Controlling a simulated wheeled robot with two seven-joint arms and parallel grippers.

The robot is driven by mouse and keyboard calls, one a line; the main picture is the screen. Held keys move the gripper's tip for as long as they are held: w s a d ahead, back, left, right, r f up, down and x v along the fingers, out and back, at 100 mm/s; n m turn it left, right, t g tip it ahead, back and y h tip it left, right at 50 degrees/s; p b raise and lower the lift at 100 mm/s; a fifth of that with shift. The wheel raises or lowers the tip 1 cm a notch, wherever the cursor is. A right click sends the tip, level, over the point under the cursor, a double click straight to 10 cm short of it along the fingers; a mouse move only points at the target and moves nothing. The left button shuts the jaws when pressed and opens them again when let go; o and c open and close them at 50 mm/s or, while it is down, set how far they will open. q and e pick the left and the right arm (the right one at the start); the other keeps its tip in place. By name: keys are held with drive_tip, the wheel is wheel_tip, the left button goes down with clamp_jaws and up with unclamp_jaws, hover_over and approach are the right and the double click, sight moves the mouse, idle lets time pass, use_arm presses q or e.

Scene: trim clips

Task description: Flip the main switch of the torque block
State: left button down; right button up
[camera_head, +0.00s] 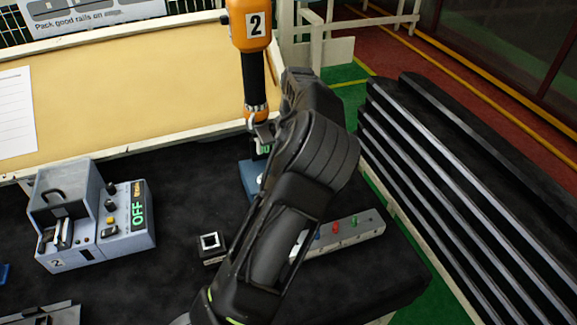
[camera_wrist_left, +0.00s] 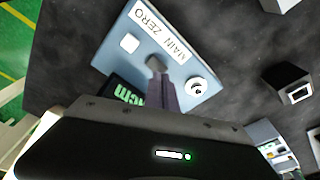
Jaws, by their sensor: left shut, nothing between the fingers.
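The torque block is a blue box (camera_head: 248,178) behind my left arm in the head view. In the left wrist view its blue top (camera_wrist_left: 203,62) carries a white label (camera_wrist_left: 160,32) reading MAIN and ZERO, a white square button (camera_wrist_left: 130,43) and a round white part (camera_wrist_left: 197,87). A dark display with green characters (camera_wrist_left: 127,94) stands at its near edge. My left gripper (camera_wrist_left: 156,70) is shut and empty over the middle of the block. Whether its tips touch the block or the switch, and the switch's position, I cannot tell. My right gripper is out of view.
An orange screwdriver (camera_head: 250,28) marked 2 hangs just behind my left gripper. A grey box with a green OFF display (camera_head: 138,212) stands left. A small dark block with a white square (camera_head: 210,245) and a grey strip with coloured buttons (camera_head: 350,232) lie nearer.

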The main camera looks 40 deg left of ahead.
use_arm(q)
drive_tip(key=shift+f, duration=0.95)
idle(0.6)
drive_tip(key=shift+r, duration=3.55)
drive_tip(key=shift+f, duration=0.1)
